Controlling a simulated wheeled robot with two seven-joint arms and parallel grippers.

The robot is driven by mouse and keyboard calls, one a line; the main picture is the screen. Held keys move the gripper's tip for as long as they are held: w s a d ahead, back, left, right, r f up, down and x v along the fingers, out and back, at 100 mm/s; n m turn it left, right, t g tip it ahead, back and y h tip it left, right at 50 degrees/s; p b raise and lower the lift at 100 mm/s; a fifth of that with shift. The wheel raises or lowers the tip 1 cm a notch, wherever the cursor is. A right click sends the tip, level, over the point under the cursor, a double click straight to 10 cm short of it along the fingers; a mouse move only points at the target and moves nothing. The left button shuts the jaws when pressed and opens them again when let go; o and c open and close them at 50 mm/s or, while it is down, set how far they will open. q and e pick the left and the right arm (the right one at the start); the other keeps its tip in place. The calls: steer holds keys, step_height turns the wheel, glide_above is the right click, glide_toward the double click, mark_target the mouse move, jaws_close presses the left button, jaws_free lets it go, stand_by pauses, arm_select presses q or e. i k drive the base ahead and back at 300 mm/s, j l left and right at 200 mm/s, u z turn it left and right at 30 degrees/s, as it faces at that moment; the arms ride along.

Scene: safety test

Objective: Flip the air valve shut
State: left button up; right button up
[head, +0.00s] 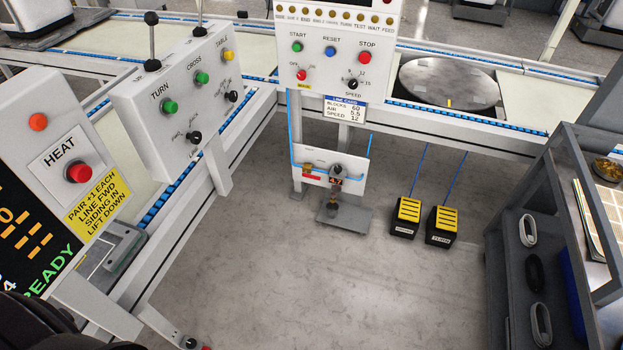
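A small white air panel (352,165) hangs low under the conveyor frame, below the centre control box. At its left is a small yellow fitting with a red part (311,177), which looks like the air valve; its handle is too small to tell its position. Blue air hose runs to the panel from above. Neither of my grippers shows.
The centre control box (335,45) overhangs the panel. Two yellow-topped black pedals (406,216) (441,225) stand on the floor to its right. A grey cart (510,250) is at right, a HEAT button box (75,160) at left. The floor (300,290) in front is clear.

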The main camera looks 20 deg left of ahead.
mark_target(317, 178)
steer(key=i+j+z, duration=0.25)
steer(key=i, duration=0.4)
steer(key=i+j+z, duration=0.2)
steer(key=i+j, duration=0.4)
